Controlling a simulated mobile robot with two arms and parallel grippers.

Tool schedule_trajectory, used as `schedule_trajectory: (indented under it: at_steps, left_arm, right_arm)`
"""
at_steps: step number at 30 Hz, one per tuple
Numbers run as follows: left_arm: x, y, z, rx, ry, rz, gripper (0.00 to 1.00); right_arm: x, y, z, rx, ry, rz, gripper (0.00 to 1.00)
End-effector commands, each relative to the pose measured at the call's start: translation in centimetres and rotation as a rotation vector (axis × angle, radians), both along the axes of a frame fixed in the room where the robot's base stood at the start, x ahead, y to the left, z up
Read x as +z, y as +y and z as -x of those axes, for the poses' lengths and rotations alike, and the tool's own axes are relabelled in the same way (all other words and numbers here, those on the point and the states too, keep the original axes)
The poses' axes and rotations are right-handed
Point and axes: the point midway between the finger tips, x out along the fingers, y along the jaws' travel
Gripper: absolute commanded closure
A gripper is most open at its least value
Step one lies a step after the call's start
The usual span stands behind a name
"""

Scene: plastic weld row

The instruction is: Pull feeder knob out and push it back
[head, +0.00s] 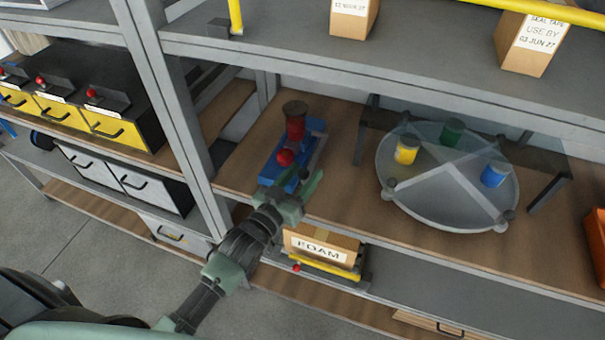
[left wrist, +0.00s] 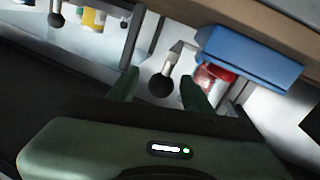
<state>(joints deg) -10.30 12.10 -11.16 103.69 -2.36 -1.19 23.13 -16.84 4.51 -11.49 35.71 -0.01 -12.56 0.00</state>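The feeder (head: 284,172) is a blue base on the middle shelf, with a red upright cylinder (head: 296,126) and a red ball (head: 285,157) on it. A small dark ball knob (head: 304,174) shows at its right front. In the left wrist view the dark knob (left wrist: 160,86) is on a pale rod, beside the feeder's blue block (left wrist: 248,58). My left gripper (head: 293,184) is at the feeder's front end. Its green fingers are open, with the knob seen between the fingertips (left wrist: 160,88); contact cannot be told. My right gripper is not in view.
A round grey turntable (head: 440,208) with yellow, green and blue jars stands right of the feeder. A grey post (head: 176,105) rises to its left. A FOAM box (head: 321,245) is below the shelf edge. An orange bin (head: 597,250) is at far right.

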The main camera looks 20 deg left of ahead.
Motion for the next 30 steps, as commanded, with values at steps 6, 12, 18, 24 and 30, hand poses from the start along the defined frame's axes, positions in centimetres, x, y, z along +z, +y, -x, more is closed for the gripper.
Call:
schedule_trajectory:
  at_steps: [6, 12, 18, 24, 30]
  left_arm:
    - [-0.1, 0.2, 0.7, 0.001, 0.001, -0.001, 0.50]
    - [-0.3, 0.9, 3.9, 0.000, 0.002, 0.000, 0.50]
    - [-0.2, 1.6, 6.7, -0.001, 0.003, 0.000, 0.50]
    - [0.0, 1.8, 7.6, 0.000, 0.000, 0.000, 0.50]
    - [0.0, 1.8, 7.6, 0.000, -0.001, 0.000, 0.50]
  right_arm:
    - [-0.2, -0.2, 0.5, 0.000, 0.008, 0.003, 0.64]
    - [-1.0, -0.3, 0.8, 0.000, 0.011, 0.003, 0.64]
    - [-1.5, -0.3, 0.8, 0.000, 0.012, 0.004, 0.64]
    - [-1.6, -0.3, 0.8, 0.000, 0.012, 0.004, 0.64]
    - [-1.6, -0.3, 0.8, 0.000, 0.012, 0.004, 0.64]
